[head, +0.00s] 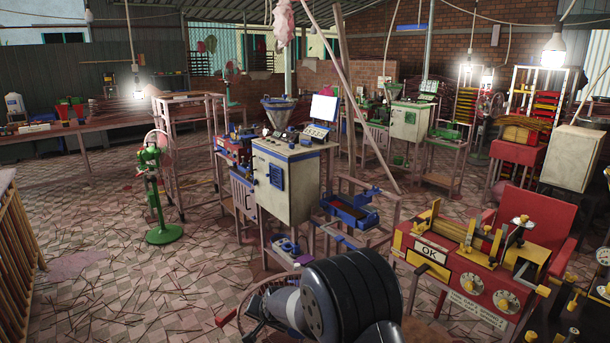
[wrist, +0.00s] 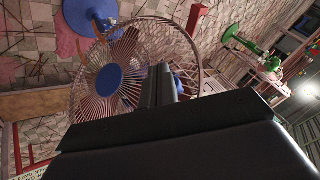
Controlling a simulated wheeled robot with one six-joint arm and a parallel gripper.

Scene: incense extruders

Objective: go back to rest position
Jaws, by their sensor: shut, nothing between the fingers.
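My gripper (wrist: 163,82) shows in the wrist view as two dark fingers pressed together, shut and empty. The fingers point at a fan (wrist: 122,68) with a blue hub and a pinkish wire cage, and cover part of it. I cannot tell whether they touch the cage. Part of the fan's cage (head: 245,318) shows just left of the arm there.
A green standing fan (head: 155,185) is at left. A pale machine cabinet (head: 285,180) stands mid-floor. A red and yellow machine marked OK (head: 430,255) is close at right. A wooden railing (head: 15,255) edges the left. Stick-littered floor (head: 110,240) is open between.

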